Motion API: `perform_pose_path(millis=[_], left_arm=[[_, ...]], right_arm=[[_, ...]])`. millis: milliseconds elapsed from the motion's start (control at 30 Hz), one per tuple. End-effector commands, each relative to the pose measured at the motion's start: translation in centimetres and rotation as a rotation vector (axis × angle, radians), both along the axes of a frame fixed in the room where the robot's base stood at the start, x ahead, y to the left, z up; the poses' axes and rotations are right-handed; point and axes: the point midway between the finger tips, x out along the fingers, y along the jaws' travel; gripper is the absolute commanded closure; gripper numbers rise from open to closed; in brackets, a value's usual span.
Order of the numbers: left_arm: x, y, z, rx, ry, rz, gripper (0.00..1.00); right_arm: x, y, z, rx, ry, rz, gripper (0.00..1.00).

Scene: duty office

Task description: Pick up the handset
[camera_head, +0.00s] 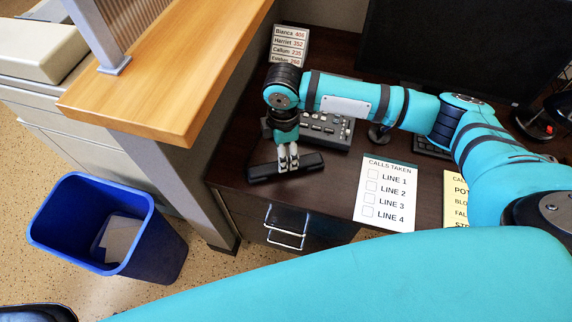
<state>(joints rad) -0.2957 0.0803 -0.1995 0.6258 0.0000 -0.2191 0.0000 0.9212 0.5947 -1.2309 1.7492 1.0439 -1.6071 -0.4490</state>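The black handset (258,173) lies across the front left part of the dark desk, off its phone base, or is held just above the desk; I cannot tell which. The grey phone base (327,130) with its rows of buttons stands behind it. My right gripper (288,162) points down at the middle of the handset. Its pale fingers overlap the handset and hide part of it. The fingers look close together, but whether they grip the handset is unclear. My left gripper is not in view.
A CALLS TAKEN card (387,196) and a yellow card (456,200) lie on the desk. A name list (289,45) stands behind the phone. A monitor (450,50) is at the back. A wooden counter (180,75) rises on the left, above a blue bin (75,240).

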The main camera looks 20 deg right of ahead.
Motion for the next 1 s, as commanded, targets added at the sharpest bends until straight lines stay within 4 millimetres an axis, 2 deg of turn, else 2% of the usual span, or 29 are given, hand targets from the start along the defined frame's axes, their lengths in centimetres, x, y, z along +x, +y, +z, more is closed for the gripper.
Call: perform_pose_path(millis=[33, 133, 400, 533, 700, 767, 1000], left_arm=[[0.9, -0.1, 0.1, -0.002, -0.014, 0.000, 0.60], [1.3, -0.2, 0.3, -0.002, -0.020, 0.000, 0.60], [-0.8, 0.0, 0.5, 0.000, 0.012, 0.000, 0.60], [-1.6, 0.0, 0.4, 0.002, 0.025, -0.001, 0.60], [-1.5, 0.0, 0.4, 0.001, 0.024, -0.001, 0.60], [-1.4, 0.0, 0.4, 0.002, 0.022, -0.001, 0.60], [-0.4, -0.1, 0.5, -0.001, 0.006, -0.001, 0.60]], right_arm=[[0.0, 0.0, -0.2, 0.000, 0.000, 0.000, 0.39], [-0.2, -0.1, -1.0, -0.001, 0.001, 0.000, 0.39], [-0.9, -0.3, -4.8, -0.001, 0.002, -0.001, 0.39], [-0.8, -0.3, -5.5, 0.000, -0.001, 0.000, 0.39], [-0.8, -0.3, -5.5, 0.000, -0.001, 0.000, 0.39], [-0.8, -0.3, -5.5, 0.000, -0.001, 0.000, 0.45], [-0.8, -0.3, -5.4, 0.000, -0.001, 0.000, 0.76]])
